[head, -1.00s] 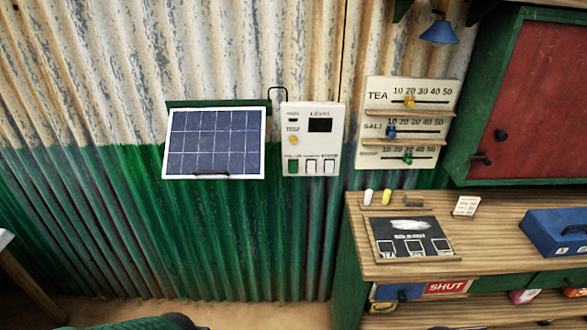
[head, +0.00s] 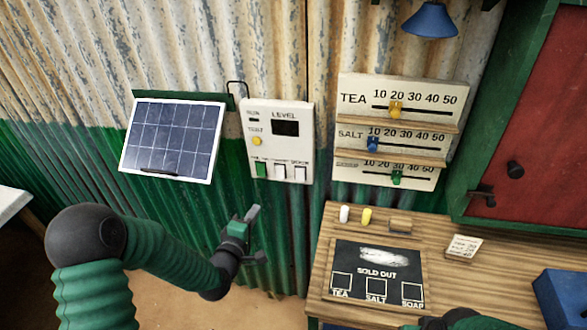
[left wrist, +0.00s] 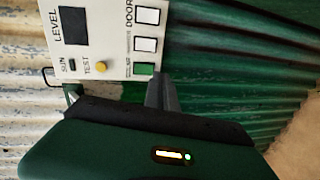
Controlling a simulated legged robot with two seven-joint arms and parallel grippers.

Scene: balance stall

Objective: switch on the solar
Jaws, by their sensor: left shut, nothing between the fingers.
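The white control panel (head: 295,150) hangs on the corrugated wall, with a dark level screen, a yellow test button and a row of three switches. The leftmost switch (head: 261,170) is green; the other two are white. Its small label is hard to read. The green switch also shows in the left wrist view (left wrist: 144,69). The solar panel (head: 172,138) is mounted left of the control panel. My left gripper (head: 253,212) is shut and empty, below the green switch and apart from it in the head view. A grey finger (left wrist: 160,92) shows near the switch in the left wrist view. My right gripper is not seen.
A slider board (head: 400,128) hangs right of the control panel. Below it stands a wooden counter (head: 470,275) with a chalkboard (head: 378,262), chalks and a blue box (head: 562,295). A blue lamp (head: 430,20) hangs at top right. A table corner (head: 12,203) is at left.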

